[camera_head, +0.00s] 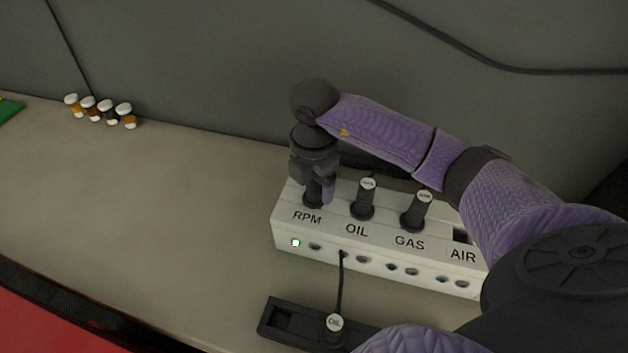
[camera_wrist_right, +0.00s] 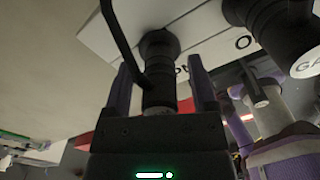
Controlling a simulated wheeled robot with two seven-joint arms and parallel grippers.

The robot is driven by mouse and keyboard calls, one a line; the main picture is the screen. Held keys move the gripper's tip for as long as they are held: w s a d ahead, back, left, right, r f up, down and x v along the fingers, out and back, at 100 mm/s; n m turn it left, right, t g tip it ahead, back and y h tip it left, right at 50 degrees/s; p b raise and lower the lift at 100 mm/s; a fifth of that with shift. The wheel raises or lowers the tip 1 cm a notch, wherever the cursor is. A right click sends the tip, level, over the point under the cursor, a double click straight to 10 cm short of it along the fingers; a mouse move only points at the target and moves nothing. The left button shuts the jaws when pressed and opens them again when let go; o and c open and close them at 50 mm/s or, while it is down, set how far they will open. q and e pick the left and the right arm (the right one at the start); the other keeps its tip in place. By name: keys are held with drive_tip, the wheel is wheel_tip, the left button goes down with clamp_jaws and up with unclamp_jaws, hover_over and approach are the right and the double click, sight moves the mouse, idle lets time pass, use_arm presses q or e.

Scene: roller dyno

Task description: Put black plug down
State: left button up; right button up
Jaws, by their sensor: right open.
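The black plug (camera_head: 313,190) at the RPM position stands upright in the white box (camera_head: 283,238), at its left end. My right gripper (camera_head: 316,192) points down over it and hides most of it. In the right wrist view the plug (camera_wrist_right: 160,85) stands between the two open fingers (camera_wrist_right: 161,88), with gaps on both sides. Its far end sits in a round black socket on the box. Two more black plugs stand upright in the box, at OIL (camera_head: 364,200) and GAS (camera_head: 417,211). My left gripper is not in view.
A black holder (camera_head: 285,320) lies in front of the box, with a labelled plug (camera_head: 335,328) on it. A black cable (camera_head: 341,285) runs from there to the box front. Small jars (camera_head: 107,110) stand back left; the left tabletop is clear.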

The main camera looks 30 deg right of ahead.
wheel_tip(320, 180, up, 12)
drive_tip(key=p, duration=0.2)
drive_tip(key=shift+r+p, duration=0.1)
drive_tip(key=shift+p, duration=0.3)
drive_tip(key=shift+r, duration=0.3)
